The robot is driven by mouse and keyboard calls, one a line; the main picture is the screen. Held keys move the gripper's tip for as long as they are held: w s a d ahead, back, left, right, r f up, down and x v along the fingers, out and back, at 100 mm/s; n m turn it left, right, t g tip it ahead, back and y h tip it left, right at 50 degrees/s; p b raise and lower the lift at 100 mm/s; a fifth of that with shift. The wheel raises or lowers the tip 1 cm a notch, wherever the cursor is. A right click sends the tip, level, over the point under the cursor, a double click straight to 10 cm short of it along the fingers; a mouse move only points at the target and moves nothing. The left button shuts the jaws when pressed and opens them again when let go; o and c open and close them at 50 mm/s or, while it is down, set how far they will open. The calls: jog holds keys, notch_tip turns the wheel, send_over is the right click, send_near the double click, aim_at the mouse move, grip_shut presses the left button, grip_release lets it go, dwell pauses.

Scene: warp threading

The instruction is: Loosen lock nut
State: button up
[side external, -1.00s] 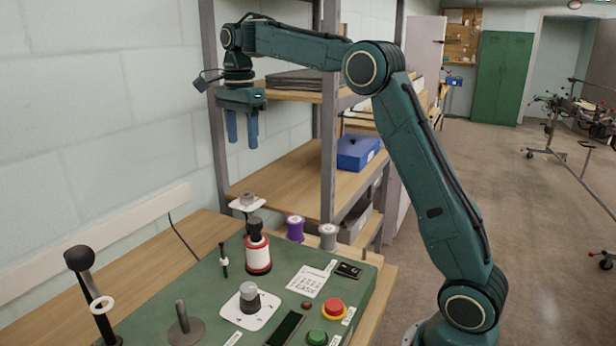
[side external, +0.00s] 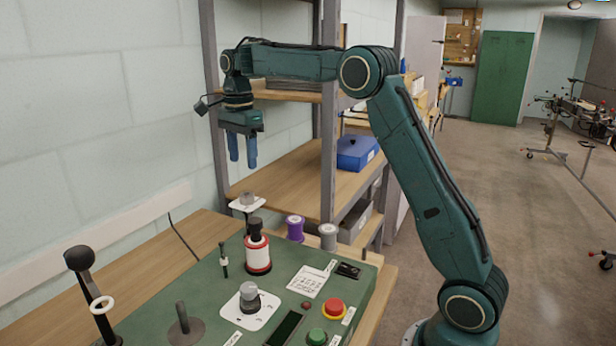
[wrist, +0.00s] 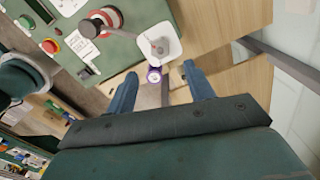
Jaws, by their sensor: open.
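My gripper (side external: 243,160) hangs open and empty, fingers pointing down, in the air above the far end of the green panel. Its two fingers also show apart in the wrist view (wrist: 160,88). I cannot tell for certain which part is the lock nut. A grey cap on a white plate (side external: 247,198) stands below the gripper at the panel's back edge; the white plate also shows ahead of the fingers in the wrist view (wrist: 172,52). Another grey domed knob (side external: 249,297) sits on a white plate mid-panel. A red-and-white cylinder with a black top (side external: 257,252) stands between them.
The green panel (side external: 190,283) carries a black-knobbed lever (side external: 80,258), a grey post (side external: 182,318) and red (side external: 334,308) and green buttons. A purple spool (side external: 295,228) and a grey spool (side external: 328,237) stand behind it. A shelf post (side external: 329,120) rises right of the gripper.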

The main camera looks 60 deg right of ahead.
aim_at(246, 195)
notch_tip(246, 195, down, 10)
jog(key=shift+r, duration=0.2)
dwell(0.4)
jog(key=c, duration=1)
